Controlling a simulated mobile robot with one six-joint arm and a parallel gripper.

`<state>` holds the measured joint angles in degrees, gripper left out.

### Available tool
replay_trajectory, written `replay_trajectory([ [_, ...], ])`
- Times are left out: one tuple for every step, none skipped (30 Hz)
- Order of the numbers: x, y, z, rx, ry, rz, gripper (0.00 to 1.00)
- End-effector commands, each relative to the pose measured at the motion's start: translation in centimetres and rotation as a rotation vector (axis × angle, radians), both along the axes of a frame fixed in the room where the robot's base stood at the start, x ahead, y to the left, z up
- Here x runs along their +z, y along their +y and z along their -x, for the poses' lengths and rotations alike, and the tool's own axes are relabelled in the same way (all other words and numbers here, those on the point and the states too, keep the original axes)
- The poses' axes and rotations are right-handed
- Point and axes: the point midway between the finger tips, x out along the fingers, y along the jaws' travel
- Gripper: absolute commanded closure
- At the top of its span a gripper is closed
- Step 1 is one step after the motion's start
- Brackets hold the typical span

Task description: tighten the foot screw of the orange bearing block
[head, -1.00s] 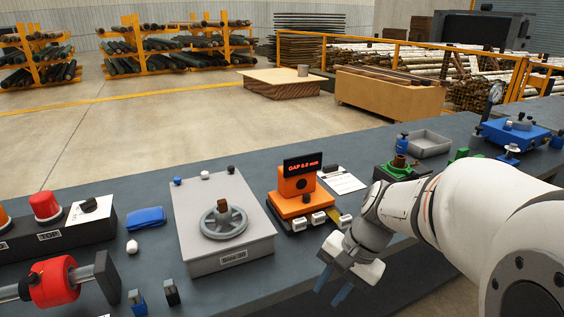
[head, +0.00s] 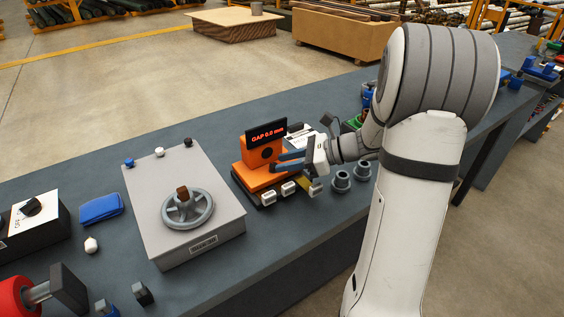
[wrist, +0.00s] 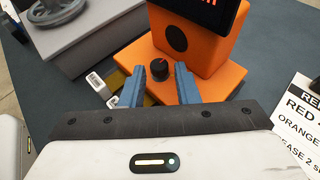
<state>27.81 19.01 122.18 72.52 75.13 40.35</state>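The orange bearing block (head: 255,177) stands on the bench with an upright part, a round dark hole and a black display reading "GAP 0.0 mm". It fills the top of the wrist view (wrist: 206,75). A small black knob with a red mark, which looks like the foot screw (wrist: 158,66), sits on its orange foot. My gripper (head: 278,162) is at the block's right front, its blue fingers reaching over the foot. In the wrist view my gripper (wrist: 170,70) is open, with the knob at its fingertips, nearer the left finger. Whether they touch is unclear. The knob is hidden in the head view.
A grey box with a handwheel (head: 188,207) stands to the left. Two grey flanged parts (head: 342,181) stand to the right. A printed sheet (wrist: 296,122) lies right of the block.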

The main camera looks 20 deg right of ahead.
Motion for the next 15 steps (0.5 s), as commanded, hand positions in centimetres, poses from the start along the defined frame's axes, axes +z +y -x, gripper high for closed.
replay_trajectory([
  [-0.26, 0.57, -0.22, 0.002, 0.0, -0.001, 0.72],
  [-0.37, 0.81, -0.31, 0.002, 0.0, -0.001, 0.72],
  [-0.5, 1.07, -0.43, 0.002, 0.001, 0.0, 0.72],
  [-0.56, 1.22, -0.49, 0.002, 0.001, 0.0, 0.72],
  [-0.62, 1.31, -0.55, 0.001, 0.001, 0.001, 0.72],
  [-0.66, 1.4, -0.6, 0.0, 0.0, 0.001, 0.72],
  [-0.68, 1.44, -0.63, -0.001, 0.0, 0.001, 0.72],
  [-0.69, 1.46, -0.64, -0.001, 0.0, 0.001, 0.72],
  [-0.69, 1.46, -0.65, -0.001, 0.0, 0.001, 0.72],
  [-0.69, 1.45, -0.65, -0.001, 0.0, 0.001, 0.72],
  [-0.69, 1.44, -0.64, -0.001, 0.0, 0.001, 0.72],
  [-0.68, 1.43, -0.64, -0.001, 0.0, 0.001, 0.72],
  [-0.68, 1.43, -0.64, -0.001, 0.0, 0.001, 0.72],
  [-0.68, 1.42, -0.64, -0.001, 0.0, 0.001, 0.72],
  [-0.67, 1.41, -0.63, -0.001, 0.0, 0.001, 0.76],
])
